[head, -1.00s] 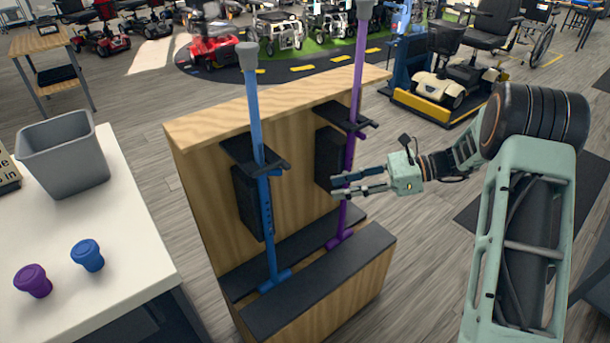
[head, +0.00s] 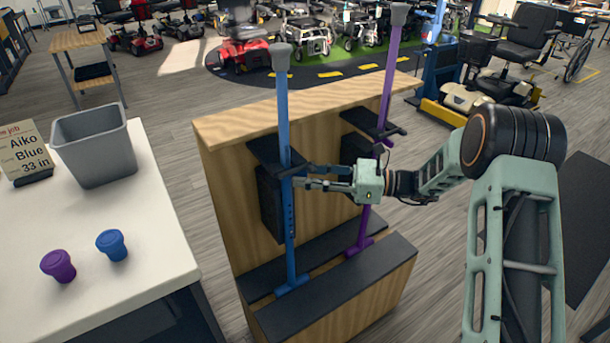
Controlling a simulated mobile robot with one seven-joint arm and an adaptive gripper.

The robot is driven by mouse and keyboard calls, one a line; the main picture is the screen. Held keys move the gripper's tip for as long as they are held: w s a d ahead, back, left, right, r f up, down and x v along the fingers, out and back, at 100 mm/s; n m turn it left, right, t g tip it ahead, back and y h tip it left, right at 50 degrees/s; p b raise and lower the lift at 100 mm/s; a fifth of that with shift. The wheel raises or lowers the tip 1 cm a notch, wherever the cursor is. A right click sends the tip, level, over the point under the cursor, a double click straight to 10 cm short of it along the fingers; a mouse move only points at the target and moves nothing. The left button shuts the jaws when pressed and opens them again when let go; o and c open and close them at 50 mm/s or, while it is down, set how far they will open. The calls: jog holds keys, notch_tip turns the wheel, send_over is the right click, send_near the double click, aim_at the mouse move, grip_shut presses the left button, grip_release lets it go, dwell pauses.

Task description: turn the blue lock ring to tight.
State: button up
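The blue pole (head: 283,110) stands upright in front of the wooden stand, with a grey cap on top and a blue foot on the dark ledge. A row of small dark holes runs down its lower part. My gripper (head: 296,182) is at the blue pole, just below the black bracket (head: 275,153), reaching in from the right. Its fingertips overlap the pole in the picture. I cannot tell whether they touch it or how far apart they are. The blue lock ring cannot be made out clearly near the fingers, so its setting is not readable.
A purple pole (head: 386,85) stands right of the blue one, behind my arm. The wooden stand (head: 225,200) carries both. A white table (head: 150,230) at left holds a grey bin (head: 95,147), purple cup-shaped piece (head: 58,266), blue one (head: 112,245) and a sign (head: 25,152) reading "Aiko Blue 33 in".

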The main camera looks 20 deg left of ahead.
jog(key=shift+a, duration=0.2)
grip_shut()
